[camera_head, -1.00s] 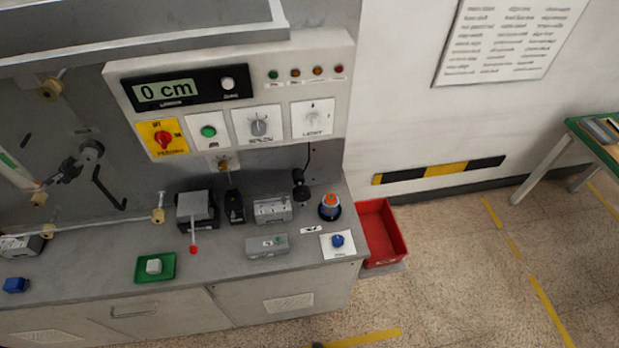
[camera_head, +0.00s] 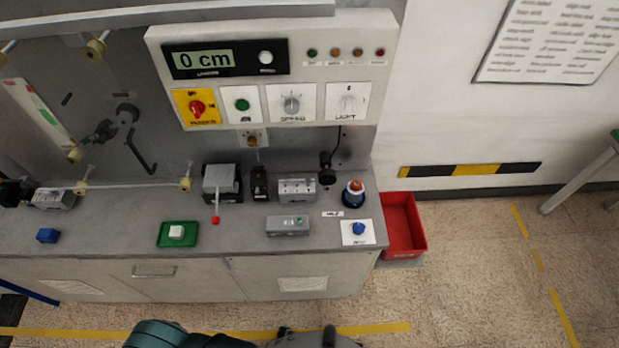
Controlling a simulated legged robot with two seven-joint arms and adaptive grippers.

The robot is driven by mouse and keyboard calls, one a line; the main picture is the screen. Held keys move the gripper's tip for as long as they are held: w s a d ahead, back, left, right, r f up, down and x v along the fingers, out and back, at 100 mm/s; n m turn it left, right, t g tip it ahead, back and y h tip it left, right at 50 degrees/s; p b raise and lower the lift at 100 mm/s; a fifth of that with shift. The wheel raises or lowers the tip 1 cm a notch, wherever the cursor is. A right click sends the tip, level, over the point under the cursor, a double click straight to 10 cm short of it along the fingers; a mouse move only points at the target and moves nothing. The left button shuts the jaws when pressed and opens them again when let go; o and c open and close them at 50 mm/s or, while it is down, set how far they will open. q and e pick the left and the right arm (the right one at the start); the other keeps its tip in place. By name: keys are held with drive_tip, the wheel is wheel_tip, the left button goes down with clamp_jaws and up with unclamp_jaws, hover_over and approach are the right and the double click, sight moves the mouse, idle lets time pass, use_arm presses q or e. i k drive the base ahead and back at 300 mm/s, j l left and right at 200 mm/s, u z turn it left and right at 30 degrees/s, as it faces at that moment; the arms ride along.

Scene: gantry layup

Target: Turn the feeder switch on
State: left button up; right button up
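A yellow plate (camera_head: 186,119) with a red rotary knob (camera_head: 197,107) is at the lower left of the white control panel (camera_head: 330,50). The small lettering on the plate is blurred, but it appears to be the feeder switch. The exact knob position is hard to read. The display (camera_head: 203,60) above it reads 0 cm. Dark teal and grey parts of my own arm show at the bottom edge of the view. Neither gripper can be made out, and nothing touches the panel.
A red bin (camera_head: 414,226) stands at right.

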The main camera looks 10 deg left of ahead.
sight(197, 107)
drive_tip(key=u, duration=1.25)
